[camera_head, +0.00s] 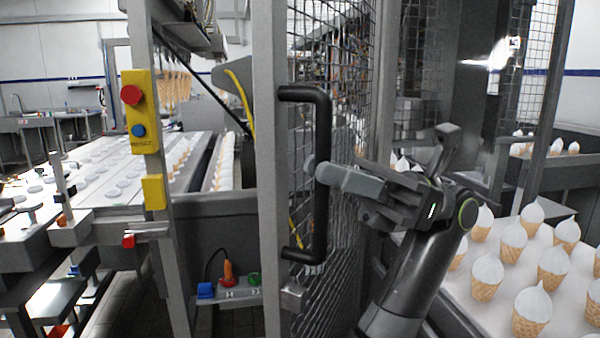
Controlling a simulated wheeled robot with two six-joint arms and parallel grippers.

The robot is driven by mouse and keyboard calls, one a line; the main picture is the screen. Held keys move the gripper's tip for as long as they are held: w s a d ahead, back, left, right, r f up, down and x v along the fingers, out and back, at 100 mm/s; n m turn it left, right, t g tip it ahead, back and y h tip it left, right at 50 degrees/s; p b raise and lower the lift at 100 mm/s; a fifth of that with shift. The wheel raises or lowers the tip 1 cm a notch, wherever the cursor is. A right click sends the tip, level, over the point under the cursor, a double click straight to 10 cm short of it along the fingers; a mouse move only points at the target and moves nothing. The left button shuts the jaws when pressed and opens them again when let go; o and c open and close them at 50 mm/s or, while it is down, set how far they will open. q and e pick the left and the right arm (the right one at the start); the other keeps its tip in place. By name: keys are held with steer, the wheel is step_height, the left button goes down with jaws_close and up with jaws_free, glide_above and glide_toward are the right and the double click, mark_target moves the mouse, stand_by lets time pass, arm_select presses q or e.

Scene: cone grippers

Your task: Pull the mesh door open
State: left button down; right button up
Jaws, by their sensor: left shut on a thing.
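The mesh door (338,100) stands in the middle of the view, with a grey edge post (265,150) on its left side. A black D-shaped handle (321,120) is fixed upright to the door. My left gripper (325,176) reaches in from the right and is shut on the handle's upright bar, around its middle. The gripper's fingertips cover a short piece of the bar. A gap shows between the door's edge post and the grey post (150,215) to its left, with machinery visible through it. My right gripper is not in view.
A yellow box (140,110) with red and blue buttons is on the left post. Rows of wafer cones (532,308) with white tops stand on a conveyor at the right, close to my left arm. A flat conveyor (95,190) with discs runs at the left.

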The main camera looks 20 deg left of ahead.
arm_select(q)
steer(key=shift+w+d+r, duration=0.1)
steer(key=shift+d+r, duration=0.1)
steer(key=shift+d, duration=0.35)
steer(key=c, duration=1.8)
jaws_free()
steer(key=shift+c, duration=0.2)
steer(key=o, duration=0.4)
steer(key=shift+w+f, duration=0.15)
steer(key=shift+w, duration=0.05)
steer(key=shift+o, duration=0.2)
steer(key=shift+s, duration=0.1)
step_height(320, 180, up, 10)
